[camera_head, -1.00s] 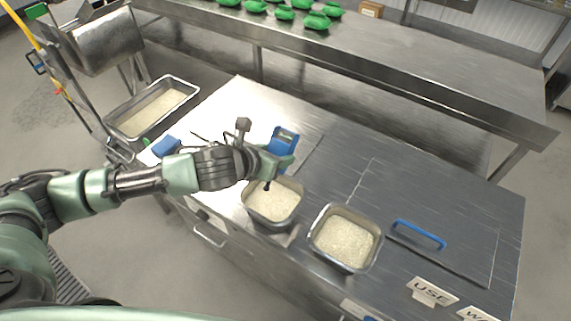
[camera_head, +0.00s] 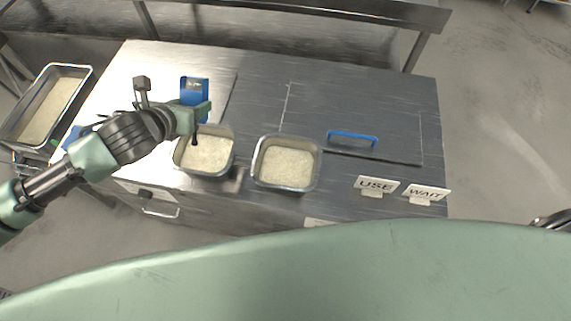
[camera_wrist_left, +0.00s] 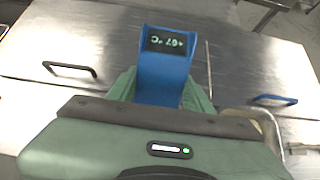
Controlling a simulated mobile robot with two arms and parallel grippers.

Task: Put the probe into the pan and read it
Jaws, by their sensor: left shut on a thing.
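My left gripper (camera_head: 198,116) is shut on the blue probe (camera_head: 194,88), above the left pan (camera_head: 181,164). The probe's dark stem points down and its lower end shows against the rice in that pan; how deep it goes I cannot tell. In the left wrist view the blue probe (camera_wrist_left: 164,75) stands between the green fingers. Its lit display (camera_wrist_left: 168,41) appears upside down and seems to read +67 °C. A second pan of rice (camera_head: 257,178) sits to the right. My right gripper's fingers do not show.
A blue-handled lid (camera_head: 400,148) lies flush in the counter at right. USE (camera_head: 376,185) and WAIT (camera_head: 425,193) signs stand at the front right. A larger rice tray (camera_head: 83,72) is off the counter's left side. The counter's back right is clear.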

